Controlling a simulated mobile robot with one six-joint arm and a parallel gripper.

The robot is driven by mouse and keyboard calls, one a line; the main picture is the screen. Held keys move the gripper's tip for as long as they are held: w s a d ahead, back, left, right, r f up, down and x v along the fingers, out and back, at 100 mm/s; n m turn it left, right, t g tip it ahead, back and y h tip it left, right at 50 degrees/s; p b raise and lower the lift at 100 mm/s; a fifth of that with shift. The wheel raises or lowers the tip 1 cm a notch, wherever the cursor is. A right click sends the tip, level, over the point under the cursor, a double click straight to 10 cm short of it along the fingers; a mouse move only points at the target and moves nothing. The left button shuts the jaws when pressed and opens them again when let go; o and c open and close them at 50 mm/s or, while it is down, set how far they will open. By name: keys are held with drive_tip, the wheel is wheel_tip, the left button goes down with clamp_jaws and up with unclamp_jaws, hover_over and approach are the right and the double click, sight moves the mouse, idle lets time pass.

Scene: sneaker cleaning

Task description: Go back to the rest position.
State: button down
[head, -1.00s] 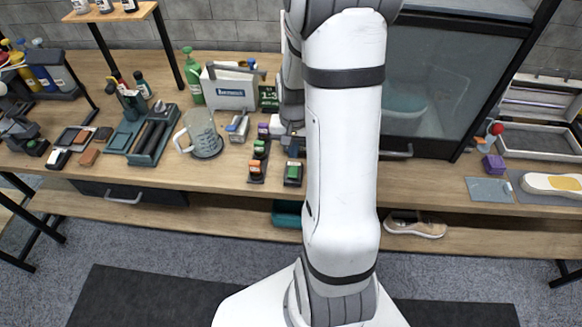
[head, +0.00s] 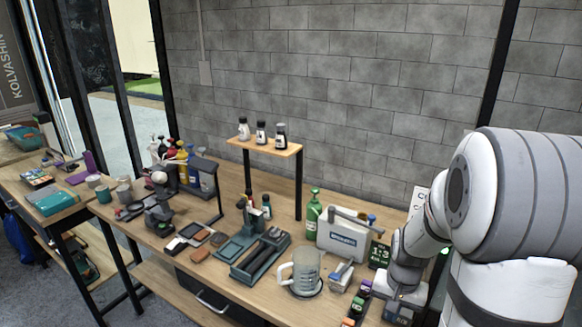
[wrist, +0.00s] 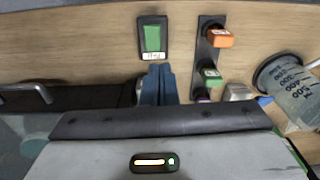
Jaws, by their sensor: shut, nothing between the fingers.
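My gripper (wrist: 158,72) shows in the wrist view as narrow blue-grey fingers held together, with nothing between them. It is over the wooden bench (wrist: 80,55), close to a small dark block with a green top (wrist: 152,38). Its height above the bench is hard to judge. In the head view my white and grey arm fills the right side and bends down towards the bench; the fingertips cannot be made out there.
A dark holder with orange (wrist: 220,37) and green (wrist: 211,76) blocks stands beside my fingers. A clear measuring jug (head: 305,270), a white box (head: 343,235), a green bottle (head: 311,215) and a raised shelf (head: 265,145) stand on the bench.

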drive_tip(key=s+a+r+n+t, duration=0.1)
drive_tip(key=s+a+r+n, duration=0.2)
drive_tip(key=s+a+r, duration=0.2)
drive_tip(key=s+a+r+n+t, duration=0.2)
drive_tip(key=s+a+r, duration=0.4)
drive_tip(key=r, duration=0.4)
drive_tip(key=shift+s+a+r+n, duration=0.25)
drive_tip(key=shift+s+n, duration=0.25)
drive_tip(key=shift+s, duration=0.25)
